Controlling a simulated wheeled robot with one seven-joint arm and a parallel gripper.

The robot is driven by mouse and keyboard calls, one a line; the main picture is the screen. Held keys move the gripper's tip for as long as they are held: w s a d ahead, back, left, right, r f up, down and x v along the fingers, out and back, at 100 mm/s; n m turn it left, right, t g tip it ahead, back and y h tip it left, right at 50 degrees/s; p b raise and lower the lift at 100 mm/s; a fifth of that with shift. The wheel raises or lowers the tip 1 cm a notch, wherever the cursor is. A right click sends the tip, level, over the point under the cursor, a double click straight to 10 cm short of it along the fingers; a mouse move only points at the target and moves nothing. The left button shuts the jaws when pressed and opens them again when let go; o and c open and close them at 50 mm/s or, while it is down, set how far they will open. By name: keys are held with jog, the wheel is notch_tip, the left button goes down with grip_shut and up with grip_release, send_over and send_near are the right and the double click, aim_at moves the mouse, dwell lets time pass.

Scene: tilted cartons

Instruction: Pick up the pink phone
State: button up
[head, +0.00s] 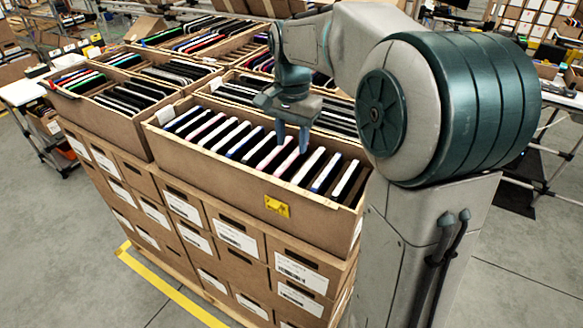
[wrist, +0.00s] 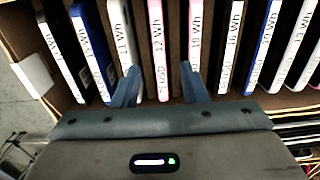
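A row of phones stands on edge in the near open carton (head: 240,185), with their narrow labelled sides up. In the wrist view a pale pink phone (wrist: 158,45) stands between my gripper's fingers. A second phone with pink edging (wrist: 195,32) is just right of it, by the right fingertip. A pink phone also shows below the fingers in the head view (head: 285,165). My gripper (head: 292,143) points down over the row. In the wrist view its two fingers (wrist: 160,72) are apart, with nothing clamped. I cannot tell whether a fingertip touches a phone.
A blue phone (wrist: 92,50) and a white one (wrist: 121,32) stand to the left, close to the left finger. More phones stand to the right. The carton's wall (wrist: 20,45) is at the far left. Other cartons with phones (head: 125,95) stand to the left and behind.

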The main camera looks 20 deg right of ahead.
aim_at(292, 157)
jog(key=shift+f+p, duration=0.35)
jog(key=shift+f, duration=2)
grip_shut()
